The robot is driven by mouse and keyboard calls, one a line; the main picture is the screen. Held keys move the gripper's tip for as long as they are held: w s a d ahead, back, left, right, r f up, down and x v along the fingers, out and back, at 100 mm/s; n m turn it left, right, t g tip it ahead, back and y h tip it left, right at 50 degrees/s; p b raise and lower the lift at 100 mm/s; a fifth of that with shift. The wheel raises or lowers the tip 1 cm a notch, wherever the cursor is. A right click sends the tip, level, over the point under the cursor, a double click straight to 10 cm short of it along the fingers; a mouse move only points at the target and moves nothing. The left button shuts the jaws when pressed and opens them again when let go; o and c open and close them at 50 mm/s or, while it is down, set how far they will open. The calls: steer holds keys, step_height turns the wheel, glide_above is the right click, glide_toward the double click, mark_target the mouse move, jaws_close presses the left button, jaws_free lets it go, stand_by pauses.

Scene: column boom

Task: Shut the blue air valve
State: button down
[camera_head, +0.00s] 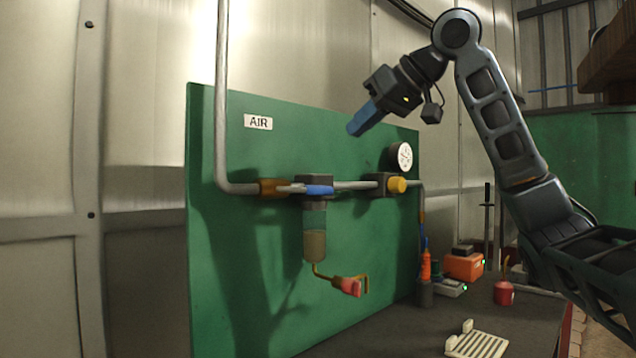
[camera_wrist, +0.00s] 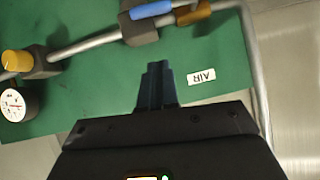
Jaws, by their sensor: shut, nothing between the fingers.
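The air valve's blue lever handle (camera_head: 320,190) lies roughly in line with the horizontal pipe, in front of the dark filter head. The brass valve body (camera_head: 270,187) sits to its left by the pipe bend. In the wrist view, the blue handle (camera_wrist: 151,10) is at the top edge, with the brass body (camera_wrist: 194,14) to its right. My gripper (camera_head: 354,130) is shut and empty, above and to the right of the handle in the head view and apart from it. Its blue fingers (camera_wrist: 156,68) point toward the pipe in the wrist view.
A green panel (camera_head: 240,270) carries the AIR label (camera_head: 258,122), a yellow knob (camera_head: 397,185), a gauge (camera_head: 402,156) and a hanging filter bowl (camera_head: 314,235). A red-ended hose fitting (camera_head: 347,286) hangs below. Tools and an orange box (camera_head: 463,266) stand on the dark bench.

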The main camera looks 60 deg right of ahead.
glide_above(305, 190)
steer(key=s+d, duration=0.4)
step_height(305, 190, down, 5)
steer(key=shift+g, duration=0.3)
steer(key=shift+w+d+f+p, duration=0.1)
steer(key=shift+w+f+p, duration=0.15)
steer(key=shift+f, duration=0.75)
steer(key=shift+w+f+p, duration=0.2)
steer(key=shift+f, duration=0.8)
